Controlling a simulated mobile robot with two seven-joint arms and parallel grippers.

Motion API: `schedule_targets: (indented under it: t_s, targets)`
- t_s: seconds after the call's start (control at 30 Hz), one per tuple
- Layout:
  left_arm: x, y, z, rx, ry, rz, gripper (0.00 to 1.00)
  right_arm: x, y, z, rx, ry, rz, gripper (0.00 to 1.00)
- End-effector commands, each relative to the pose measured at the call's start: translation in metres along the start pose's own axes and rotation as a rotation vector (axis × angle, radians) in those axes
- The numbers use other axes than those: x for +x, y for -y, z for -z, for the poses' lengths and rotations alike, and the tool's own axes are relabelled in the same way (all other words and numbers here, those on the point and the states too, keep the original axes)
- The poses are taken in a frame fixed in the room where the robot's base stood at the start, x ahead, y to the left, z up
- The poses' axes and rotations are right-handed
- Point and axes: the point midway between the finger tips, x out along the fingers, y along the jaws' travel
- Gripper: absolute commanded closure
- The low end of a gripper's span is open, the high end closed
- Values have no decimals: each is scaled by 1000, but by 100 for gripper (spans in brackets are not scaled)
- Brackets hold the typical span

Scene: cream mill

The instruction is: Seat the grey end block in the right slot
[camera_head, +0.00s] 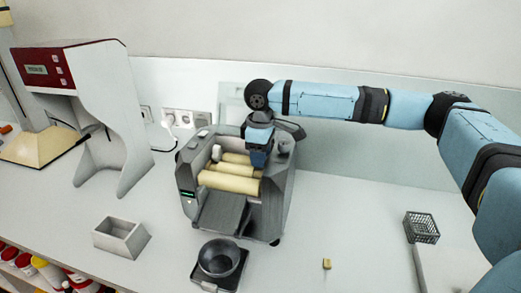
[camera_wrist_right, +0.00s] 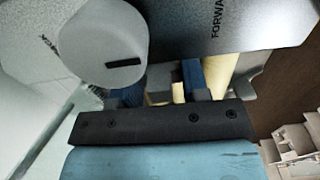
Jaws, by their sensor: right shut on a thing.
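The grey mill (camera_head: 282,190) stands on the bench with several cream rollers (camera_head: 229,182) lying across it. My right gripper (camera_head: 259,158) reaches down into the mill at the right end of the rollers. Cream rollers (camera_wrist_right: 222,70) show beside and behind the fingers. I cannot tell whether the block touches the slot. A pale grey block (camera_head: 216,152) sits at the left end of the rollers. My left gripper is not in view.
A dark bowl (camera_head: 218,257) stands in front of the mill, with an open grey box (camera_head: 121,237) to its left. A small yellowish piece (camera_head: 326,264) and a dark basket (camera_head: 421,228) lie to the right. A red-topped machine (camera_head: 110,100) stands at left.

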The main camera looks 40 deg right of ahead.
Motion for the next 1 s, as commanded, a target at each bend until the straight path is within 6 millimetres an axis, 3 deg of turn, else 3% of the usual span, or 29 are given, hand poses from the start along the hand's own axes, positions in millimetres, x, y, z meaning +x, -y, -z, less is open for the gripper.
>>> schedule_targets:
  t_s: [1.0]
  targets:
    - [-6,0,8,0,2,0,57,-1,0,0,0,0,1,81]
